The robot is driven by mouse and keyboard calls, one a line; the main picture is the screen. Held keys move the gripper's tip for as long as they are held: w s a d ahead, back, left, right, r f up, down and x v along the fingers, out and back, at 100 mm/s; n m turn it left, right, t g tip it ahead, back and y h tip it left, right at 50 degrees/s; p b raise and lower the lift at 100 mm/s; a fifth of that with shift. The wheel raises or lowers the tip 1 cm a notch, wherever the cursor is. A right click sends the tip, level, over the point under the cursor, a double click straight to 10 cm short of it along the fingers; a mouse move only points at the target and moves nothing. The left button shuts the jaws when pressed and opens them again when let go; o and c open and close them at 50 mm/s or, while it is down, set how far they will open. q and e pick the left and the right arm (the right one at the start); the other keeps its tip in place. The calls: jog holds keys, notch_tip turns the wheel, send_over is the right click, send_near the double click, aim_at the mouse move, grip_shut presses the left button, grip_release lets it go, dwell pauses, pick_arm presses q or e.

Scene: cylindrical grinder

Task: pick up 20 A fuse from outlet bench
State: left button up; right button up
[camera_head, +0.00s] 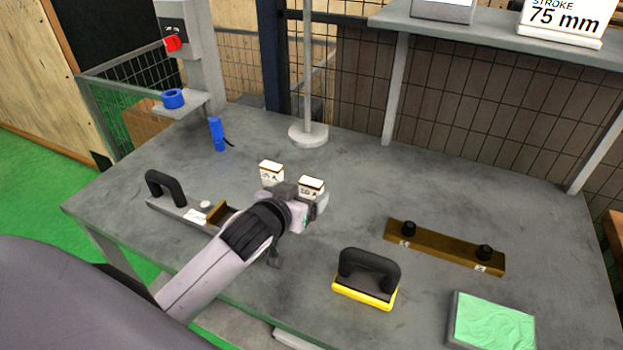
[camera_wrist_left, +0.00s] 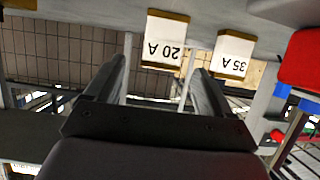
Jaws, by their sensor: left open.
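The 20 A fuse (camera_head: 311,185) is a white block with brown-gold ends, standing on the grey bench (camera_head: 480,185). In the left wrist view the 20 A fuse (camera_wrist_left: 165,40) shows its label upside down. It lies ahead of and between the fingertips of my left gripper (camera_wrist_left: 159,68). My left gripper (camera_head: 308,201) is open, right in front of this fuse in the head view; I cannot tell whether it touches. The similar 35 A fuse (camera_head: 270,174) stands just to the left; it also shows in the wrist view (camera_wrist_left: 233,53). My right gripper is not in view.
A black-handled grey fixture (camera_head: 170,203) lies left of my arm. A blue bottle-like item (camera_head: 217,133) and a pole base (camera_head: 308,134) stand behind. A yellow-based handle block (camera_head: 366,280), brown bar (camera_head: 443,248) and green pad (camera_head: 493,325) lie right.

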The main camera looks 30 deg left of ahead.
aim_at(314, 182)
pick_arm(q)
jog(key=shift+w+a+f, duration=0.1)
jog(key=shift+w, duration=0.6)
jog(key=shift+p+x, duration=0.4)
jog(key=shift+x, duration=2.65)
jog(key=c, duration=1.1)
